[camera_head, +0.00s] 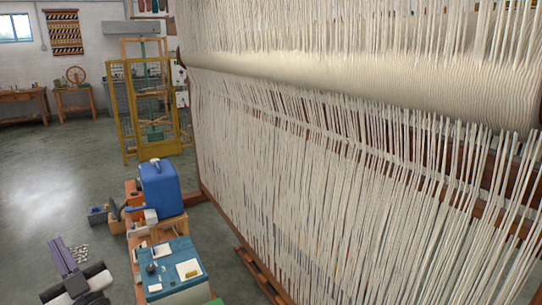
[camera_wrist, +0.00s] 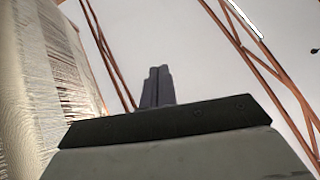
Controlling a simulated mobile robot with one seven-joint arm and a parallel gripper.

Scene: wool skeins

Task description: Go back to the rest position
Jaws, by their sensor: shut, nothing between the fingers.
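My gripper (camera_wrist: 158,74) shows in the wrist view as two dark fingers side by side, pressed together. It is shut and empty, and points at a pale, bare background that I take to be a wall or ceiling. No wool skein can be told for certain in either view.
A large loom with a cream warp (camera_head: 290,170) and a thick roller (camera_head: 370,85) fills the right side. A blue container (camera_head: 160,188) and a teal-topped surface (camera_head: 172,268) stand beside it. A yellow frame (camera_head: 150,105) is behind. Grey floor (camera_head: 50,180) at left is clear.

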